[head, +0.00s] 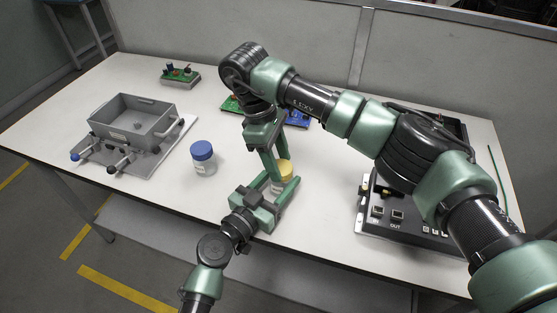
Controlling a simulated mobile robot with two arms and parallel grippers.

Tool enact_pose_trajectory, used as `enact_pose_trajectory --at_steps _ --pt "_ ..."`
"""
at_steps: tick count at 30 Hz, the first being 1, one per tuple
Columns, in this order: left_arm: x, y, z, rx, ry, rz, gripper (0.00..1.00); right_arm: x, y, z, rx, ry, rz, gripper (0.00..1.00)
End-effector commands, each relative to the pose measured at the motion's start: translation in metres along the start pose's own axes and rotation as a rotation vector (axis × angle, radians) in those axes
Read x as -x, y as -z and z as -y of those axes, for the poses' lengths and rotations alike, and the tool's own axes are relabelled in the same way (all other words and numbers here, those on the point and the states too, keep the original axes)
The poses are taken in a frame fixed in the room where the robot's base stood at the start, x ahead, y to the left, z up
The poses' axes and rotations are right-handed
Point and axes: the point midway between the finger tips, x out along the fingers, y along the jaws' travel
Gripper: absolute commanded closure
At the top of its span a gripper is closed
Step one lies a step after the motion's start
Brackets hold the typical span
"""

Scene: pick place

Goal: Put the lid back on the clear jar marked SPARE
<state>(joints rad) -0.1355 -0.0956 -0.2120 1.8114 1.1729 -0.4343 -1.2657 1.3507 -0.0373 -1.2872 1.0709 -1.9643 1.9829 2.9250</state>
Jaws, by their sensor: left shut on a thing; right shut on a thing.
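A clear jar (279,188) stands near the table's front edge, mostly hidden by my grippers; its label is not readable. My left gripper (283,183) comes in from the front and is shut on the jar's body. A yellow lid (286,168) is at the jar's top. My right gripper (278,167) reaches down from above and is shut on the lid. I cannot tell whether the lid is seated or just above the rim. A second clear jar with a blue lid (203,151) stands to the left, with a small unreadable label.
A grey bin (133,122) sits in a clamp fixture at the left. A small green board on a grey block (180,74) is at the back. Green and blue boards (297,118) lie partly behind my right arm. A black box marked OUT (385,212) stands at the right.

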Motion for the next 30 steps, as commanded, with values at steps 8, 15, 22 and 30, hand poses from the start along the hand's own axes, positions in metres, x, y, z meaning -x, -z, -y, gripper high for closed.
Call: enact_pose_trajectory --at_steps 8,15,22,30 --pt "0.000 -0.001 -0.001 0.001 -0.001 0.002 1.00 0.001 0.000 -0.001 0.000 -0.004 -0.002 0.44" --pt "0.000 -0.001 0.000 0.001 -0.001 0.002 1.00 0.001 0.000 -0.001 0.002 -0.003 -0.002 0.30" --pt "0.000 -0.001 0.000 0.001 -0.001 0.002 1.00 0.011 -0.003 -0.001 0.002 -0.005 -0.002 0.30" --pt "0.000 -0.001 0.000 0.001 0.000 0.001 1.00 0.042 -0.012 -0.001 0.003 -0.006 -0.001 0.30"
